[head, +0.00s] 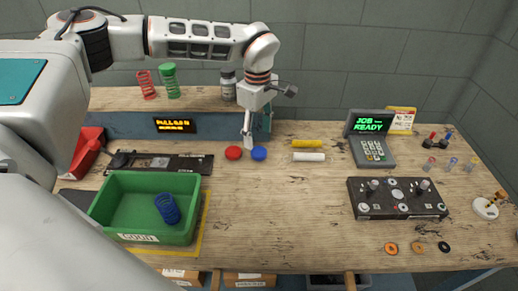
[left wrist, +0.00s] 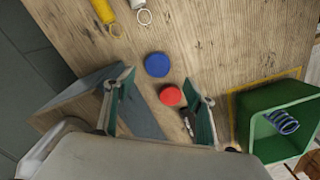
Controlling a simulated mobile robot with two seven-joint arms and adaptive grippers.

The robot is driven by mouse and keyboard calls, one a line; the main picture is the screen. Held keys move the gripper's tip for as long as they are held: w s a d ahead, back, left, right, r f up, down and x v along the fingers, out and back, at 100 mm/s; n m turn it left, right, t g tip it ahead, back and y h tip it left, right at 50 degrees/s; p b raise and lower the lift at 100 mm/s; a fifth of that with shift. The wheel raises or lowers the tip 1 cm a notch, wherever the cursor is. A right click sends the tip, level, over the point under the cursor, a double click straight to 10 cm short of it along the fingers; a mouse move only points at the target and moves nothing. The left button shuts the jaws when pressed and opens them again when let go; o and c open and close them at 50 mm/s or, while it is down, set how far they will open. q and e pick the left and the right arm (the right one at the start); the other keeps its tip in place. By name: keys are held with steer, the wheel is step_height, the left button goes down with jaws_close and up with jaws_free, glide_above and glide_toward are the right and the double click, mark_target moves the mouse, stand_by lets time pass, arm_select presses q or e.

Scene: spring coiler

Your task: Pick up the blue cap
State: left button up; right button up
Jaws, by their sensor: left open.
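The blue cap (head: 259,153) lies flat on the wooden table, just right of the red cap (head: 233,153). In the left wrist view the blue cap (left wrist: 157,65) lies just beyond the open fingertips, and the red cap (left wrist: 171,96) shows between the fingers, near one of them. My left gripper (head: 246,140) points down above and just behind the caps, open and empty. It also shows in the left wrist view (left wrist: 158,80). The gripper does not visibly touch either cap. My right gripper is not in view.
A green bin (head: 107,205) holding a blue spring (head: 167,208) stands front left. A yellow cylinder (head: 307,143) and a white cylinder (head: 309,157) lie right of the caps. A dark fixture panel (head: 361,212) and keypad terminal (head: 372,152) stand further right. The table's front middle is clear.

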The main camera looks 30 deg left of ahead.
mark_target(259, 151)
arm_select(q)
steer(key=shift+s+f, duration=0.1)
steer(key=shift+f, duration=0.85)
steer(key=shift+w+d+f+p, duration=0.1)
steer(key=shift+w+f+p, duration=0.1)
steer(key=shift+f, duration=1.15)
steer(key=shift+w+f+p, duration=0.1)
steer(key=shift+f+p, duration=0.05)
steer(key=shift+f, duration=1.15)
steer(key=c, duration=1.2)
